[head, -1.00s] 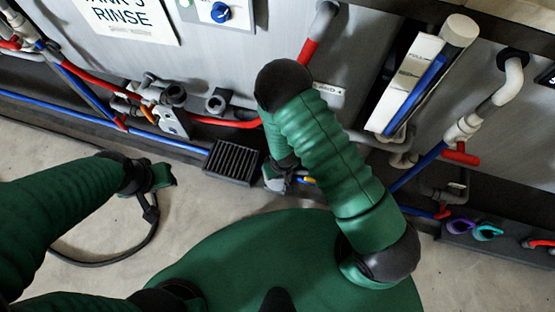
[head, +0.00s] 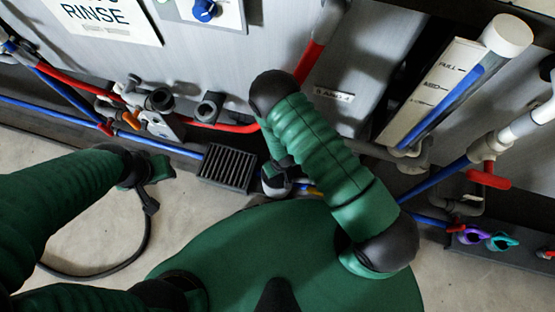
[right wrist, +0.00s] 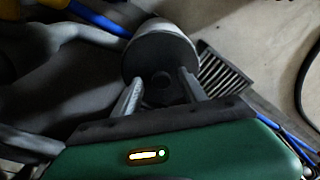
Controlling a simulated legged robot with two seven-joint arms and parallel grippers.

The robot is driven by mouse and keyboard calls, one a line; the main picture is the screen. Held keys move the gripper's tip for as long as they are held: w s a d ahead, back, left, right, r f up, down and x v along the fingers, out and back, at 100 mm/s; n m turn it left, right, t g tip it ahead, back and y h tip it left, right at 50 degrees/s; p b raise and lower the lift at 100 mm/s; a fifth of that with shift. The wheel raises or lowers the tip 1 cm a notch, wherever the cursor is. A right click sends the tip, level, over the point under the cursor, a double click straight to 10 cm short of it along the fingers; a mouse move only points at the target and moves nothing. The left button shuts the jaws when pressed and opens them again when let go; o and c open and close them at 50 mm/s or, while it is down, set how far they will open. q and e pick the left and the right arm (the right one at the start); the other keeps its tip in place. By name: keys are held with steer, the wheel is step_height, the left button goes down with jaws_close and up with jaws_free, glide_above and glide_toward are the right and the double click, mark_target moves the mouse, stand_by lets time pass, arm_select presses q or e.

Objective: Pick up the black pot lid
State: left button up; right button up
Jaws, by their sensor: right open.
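In the right wrist view a round dark grey-black piece with a small dark knob, which looks like the black pot lid (right wrist: 160,55), lies just ahead of my right gripper (right wrist: 160,88). The two fingers are apart, one on each side of the knob. I cannot tell whether they touch it. In the head view my right gripper (head: 277,180) is low beside the black grate, mostly hidden by my own green forearm; the lid is not clear there. My left gripper (head: 150,172) hangs over the pale floor at left, and its fingers are not clear.
A black slatted grate (head: 228,167) lies on the floor near my right gripper. Grey tanks with red and blue pipes (head: 220,126) run along the back. A white level gauge (head: 440,90) stands at right. Purple and teal pieces (head: 485,239) sit at far right. A dark cable (head: 135,250) lies on the floor.

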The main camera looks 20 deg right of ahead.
steer(key=shift+r, duration=0.15)
steer(key=shift+c, duration=0.5)
steer(key=shift+a, duration=0.1)
jaws_close()
steer(key=shift+r, duration=0.15)
